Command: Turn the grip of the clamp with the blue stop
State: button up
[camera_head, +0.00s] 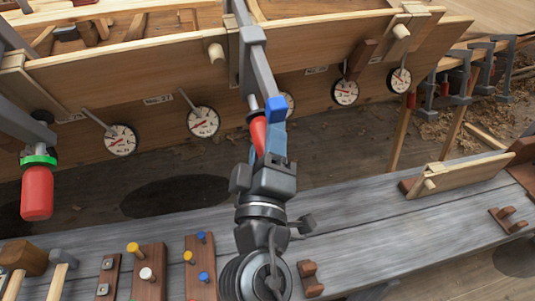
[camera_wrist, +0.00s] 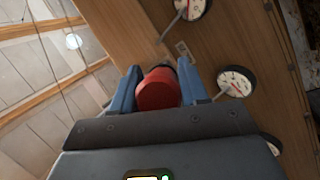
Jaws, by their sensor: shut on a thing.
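The clamp with the blue stop (camera_head: 275,109) hangs on the hull's plank edge, its grey bar (camera_head: 259,72) running down toward me. Its red grip (camera_head: 258,136) shows just below the blue stop and is partly hidden by my gripper. My gripper (camera_head: 268,150) is shut on this red grip, reaching up from below. In the wrist view the red grip (camera_wrist: 158,88) sits between the two blue fingers, one on each side. The blue stop is not visible in the wrist view.
Another clamp with a green stop (camera_head: 38,160) and red grip (camera_head: 37,192) hangs at the left. Several round dials (camera_head: 203,121) hang along the hull (camera_head: 160,90). A grey bench (camera_head: 380,235) with pegged wooden blocks (camera_head: 147,272) lies below. More clamps (camera_head: 485,65) hang at the right.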

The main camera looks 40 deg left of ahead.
jog(key=shift+r+n+b, duration=0.15)
jog(key=shift+n+b, duration=0.15)
jog(key=shift+b, duration=0.25)
jog(key=o, duration=1)
jog(key=shift+c, duration=0.2)
jog(key=b+v, duration=0.1)
jog(key=v, duration=0.6)
jog(key=shift+s+f, duration=0.25)
jog(key=shift+s, duration=0.05)
jog(key=shift+d, duration=0.15)
